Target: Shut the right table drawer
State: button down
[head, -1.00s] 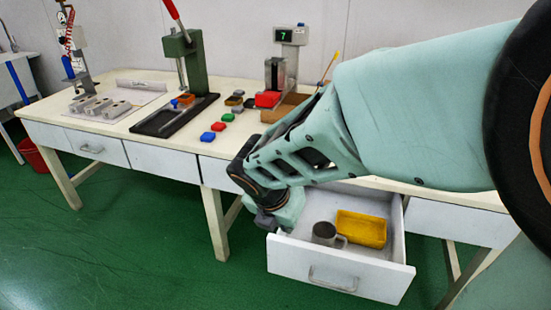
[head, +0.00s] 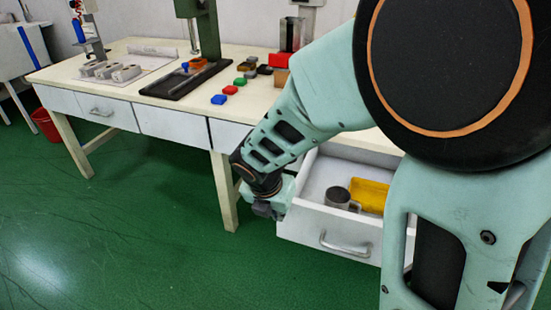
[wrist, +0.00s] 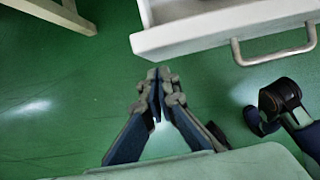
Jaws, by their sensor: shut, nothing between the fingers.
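The right table drawer (head: 305,226) is white and stands pulled out from the table, its bow handle (head: 343,247) on the front. In the wrist view the drawer front (wrist: 195,38) and the handle (wrist: 275,52) show at the upper right. Inside the drawer lie a grey mug (head: 338,197) and a yellow tray (head: 371,194). My gripper (head: 262,210) is at the left front corner of the drawer. In the wrist view my gripper (wrist: 158,76) has its fingertips together and empty, pointing past the drawer's corner. I cannot tell whether it touches the drawer.
The white table (head: 140,98) runs along the wall, with a green press (head: 210,35) and small coloured blocks (head: 230,89) on top. A table leg (head: 223,185) stands left of my gripper. The green floor (head: 130,250) in front is clear.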

jog(key=shift+w+d, duration=0.25)
jog(key=shift+w, duration=0.45)
